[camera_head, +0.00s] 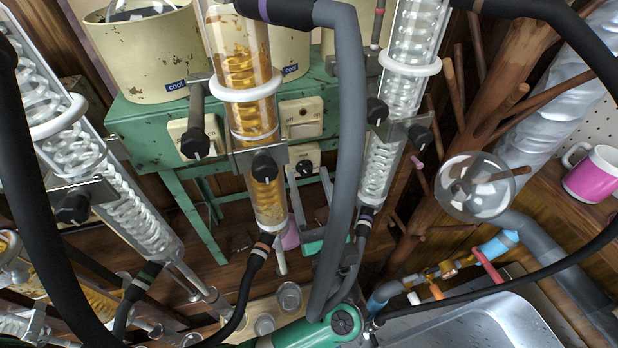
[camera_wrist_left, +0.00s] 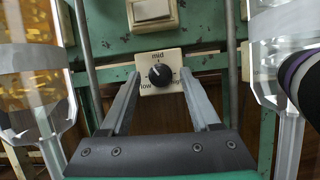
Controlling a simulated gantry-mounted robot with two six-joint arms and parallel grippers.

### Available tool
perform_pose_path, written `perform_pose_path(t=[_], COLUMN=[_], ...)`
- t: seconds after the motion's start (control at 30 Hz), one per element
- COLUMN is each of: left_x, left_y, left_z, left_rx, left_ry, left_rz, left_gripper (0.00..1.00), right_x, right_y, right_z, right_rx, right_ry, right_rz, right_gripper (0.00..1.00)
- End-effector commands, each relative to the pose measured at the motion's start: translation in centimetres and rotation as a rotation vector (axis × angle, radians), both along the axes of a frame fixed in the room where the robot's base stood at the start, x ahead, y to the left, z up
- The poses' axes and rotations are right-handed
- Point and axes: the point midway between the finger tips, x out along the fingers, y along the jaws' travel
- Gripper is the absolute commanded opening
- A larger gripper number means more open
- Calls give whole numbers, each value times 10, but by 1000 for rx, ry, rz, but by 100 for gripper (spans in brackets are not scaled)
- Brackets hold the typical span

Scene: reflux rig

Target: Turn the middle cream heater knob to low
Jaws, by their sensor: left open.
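The middle cream heater knob is a black round dial (camera_wrist_left: 160,73) on a cream plate (camera_wrist_left: 173,88) marked low, mid and high, straight ahead in the left wrist view. Its white pointer mark is up and slightly left, near mid. In the head view the knob (camera_head: 305,166) sits low on the green heater stand, partly behind glassware. My left gripper (camera_wrist_left: 160,76) is open and empty. Its two fingertips are on either side of the plate, with the knob seen between them; I cannot tell if they touch it. My left gripper (camera_head: 312,195) also shows below the knob in the head view. My right gripper is not in view.
A glass condenser with amber liquid (camera_head: 245,70) stands left of the knob, a clear condenser (camera_head: 410,60) right. A cream rocker switch (camera_wrist_left: 152,12) is above the knob. A thick grey hose (camera_head: 347,130) crosses in front. Cream pots (camera_head: 140,55) labelled cool stand on the green stand (camera_head: 140,130).

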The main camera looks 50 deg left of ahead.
Motion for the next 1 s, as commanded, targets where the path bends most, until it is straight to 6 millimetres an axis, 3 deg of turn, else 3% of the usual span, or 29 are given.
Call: perform_pose_path(t=[0.33, 0.7, 0.87, 1.0], left_x=[3, 3, 3, 3], left_y=[8, 7, 7, 7], left_z=[3, 3, 3, -2], left_rx=[0, 0, 0, -11], left_ry=[-1, 0, -1, -32], left_rz=[0, 0, 0, 0], left_gripper=[63, 0, 0, 0], right_x=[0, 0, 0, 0], right_y=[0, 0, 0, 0], right_z=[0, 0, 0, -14], right_rx=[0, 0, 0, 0], right_ry=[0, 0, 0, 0], right_rz=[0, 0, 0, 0], right_gripper=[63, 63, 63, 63])
